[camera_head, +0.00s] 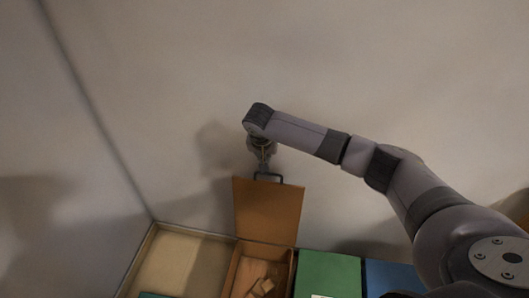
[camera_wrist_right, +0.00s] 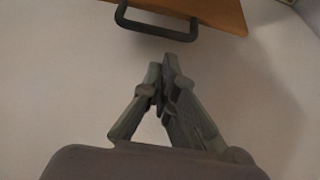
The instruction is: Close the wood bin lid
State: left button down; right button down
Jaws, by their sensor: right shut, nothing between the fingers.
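The wood bin lid (camera_head: 267,212) is an orange-brown panel standing upright, open, at the back of the wood bin (camera_head: 285,262). A dark handle (camera_head: 268,176) sticks out at its top edge. My right gripper (camera_head: 262,168) is at the lid's top, close to the handle. In the right wrist view my right gripper (camera_wrist_right: 170,60) is shut with nothing in it. There the handle (camera_wrist_right: 155,30) and the lid's edge (camera_wrist_right: 215,12) lie just beyond the fingertips, with a small gap. The left gripper is not in view.
Small wooden blocks (camera_head: 260,287) lie in the open bin. A green lid (camera_head: 328,274) and a blue lid (camera_head: 390,277) are to its right. A pale tan compartment (camera_head: 190,262) is to its left. A bare wall (camera_head: 180,100) rises close behind.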

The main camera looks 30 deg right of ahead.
jog(key=x, duration=0.4)
dwell(0.3)
